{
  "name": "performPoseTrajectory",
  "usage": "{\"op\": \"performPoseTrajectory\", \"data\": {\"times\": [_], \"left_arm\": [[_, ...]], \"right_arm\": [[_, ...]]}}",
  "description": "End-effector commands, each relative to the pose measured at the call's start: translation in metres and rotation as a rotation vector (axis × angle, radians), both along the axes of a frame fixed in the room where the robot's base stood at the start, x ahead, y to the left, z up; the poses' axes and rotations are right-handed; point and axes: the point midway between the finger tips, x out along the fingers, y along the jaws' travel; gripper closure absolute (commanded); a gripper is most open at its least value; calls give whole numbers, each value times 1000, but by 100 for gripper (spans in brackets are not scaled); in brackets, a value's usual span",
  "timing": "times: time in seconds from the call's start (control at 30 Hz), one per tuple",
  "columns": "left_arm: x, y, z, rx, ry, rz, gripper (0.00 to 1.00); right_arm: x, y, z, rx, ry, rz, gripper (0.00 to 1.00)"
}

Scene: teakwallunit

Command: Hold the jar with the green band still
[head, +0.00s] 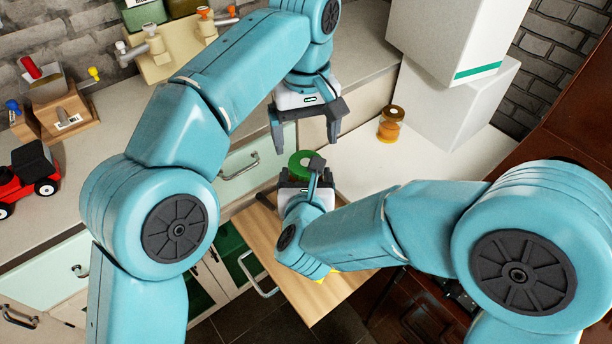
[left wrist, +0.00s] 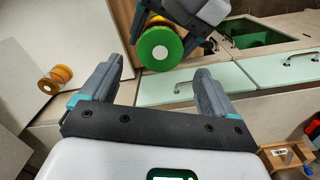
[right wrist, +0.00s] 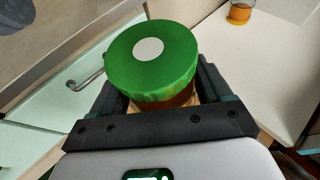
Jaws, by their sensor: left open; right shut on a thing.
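The jar with the green band (head: 299,163) shows its green top with a pale round spot, in front of the counter edge. My right gripper (head: 300,176) is shut on it. In the right wrist view the jar (right wrist: 151,60) sits between the fingers, its green top toward the camera and an amber part below. My left gripper (head: 307,127) is open and empty, a little above and beyond the jar. In the left wrist view the green top (left wrist: 160,48) shows just beyond the open fingers, apart from them. The jar's lower part is mostly hidden.
A second jar with an orange band (head: 390,124) stands on the white counter at the right. White boxes (head: 451,95) stack behind it. A wooden pull-out board (head: 262,236) lies below my right gripper. A red toy truck (head: 27,178) stands on the left counter.

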Motion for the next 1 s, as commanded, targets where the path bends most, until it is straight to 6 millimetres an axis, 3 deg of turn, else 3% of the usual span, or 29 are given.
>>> {"op": "performPoseTrajectory", "data": {"times": [0.3, 0.73, 0.77, 0.9, 0.93, 1.0], "left_arm": [[0, 0, -46, 0, 2, 0, 11], [0, 0, -56, 0, 0, 0, 11], [0, 0, -56, 0, 0, 0, 17], [0, 0, -56, 0, 0, 0, 63], [0, 0, -56, 0, 0, 0, 70], [0, 0, -56, 0, 0, 0, 70]], "right_arm": [[0, 0, 1, 1, -3, 0, 100], [0, 0, 1, 1, -3, 0, 100], [0, 0, 1, 1, -3, 0, 100], [0, 0, 1, 1, -3, 0, 100], [0, 0, 1, 1, -3, 0, 100], [0, 0, 1, 1, -3, 0, 100]]}}
